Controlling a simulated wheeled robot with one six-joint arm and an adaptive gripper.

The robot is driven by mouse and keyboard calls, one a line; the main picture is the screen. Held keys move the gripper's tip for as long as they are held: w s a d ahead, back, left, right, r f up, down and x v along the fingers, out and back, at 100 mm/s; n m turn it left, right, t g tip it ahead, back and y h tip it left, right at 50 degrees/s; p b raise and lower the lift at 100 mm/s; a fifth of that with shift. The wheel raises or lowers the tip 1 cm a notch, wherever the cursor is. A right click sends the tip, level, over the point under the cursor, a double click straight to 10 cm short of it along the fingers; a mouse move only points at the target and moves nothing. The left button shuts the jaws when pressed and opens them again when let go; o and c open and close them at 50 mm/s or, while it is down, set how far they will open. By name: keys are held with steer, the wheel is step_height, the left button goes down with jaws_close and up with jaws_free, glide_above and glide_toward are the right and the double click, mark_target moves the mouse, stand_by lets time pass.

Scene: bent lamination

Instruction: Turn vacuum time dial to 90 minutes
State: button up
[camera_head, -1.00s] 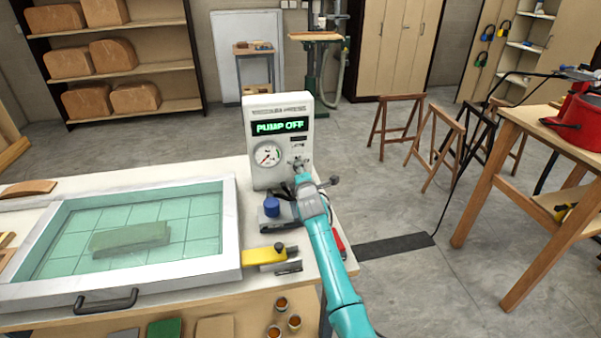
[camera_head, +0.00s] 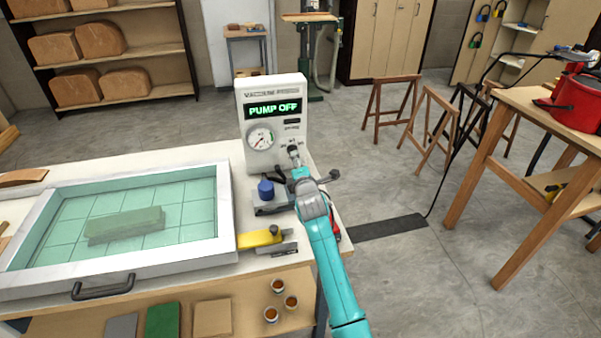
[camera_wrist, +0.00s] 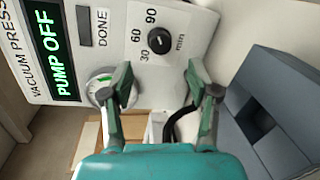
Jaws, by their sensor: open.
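The vacuum time dial (camera_wrist: 159,41) is a small round black knob on the white vacuum press control box (camera_head: 252,130). The labels 30, 60 and 90 min stand beside it in the wrist view. Its pointer is too small to read surely. My gripper (camera_wrist: 159,83) is open and empty, its two dark green fingers apart just below the dial in the wrist view and not touching it. In the head view my arm reaches the lower right front of the box. The green display (camera_head: 275,108) reads PUMP OFF.
A round gauge (camera_head: 261,137) is on the box, left of the dial. A blue-capped part (camera_head: 266,189) and a yellow clamp-like piece (camera_head: 260,238) are on the bench near my arm. The framed press bed (camera_head: 226,215) lies left.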

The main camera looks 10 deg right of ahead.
steer(key=shift+s+a+r, duration=0.1)
steer(key=shift+s+r, duration=0.05)
steer(key=shift+s, duration=1.1)
steer(key=shift+s+a+r, duration=0.1)
steer(key=shift+s+r, duration=0.05)
steer(key=shift+s, duration=1.05)
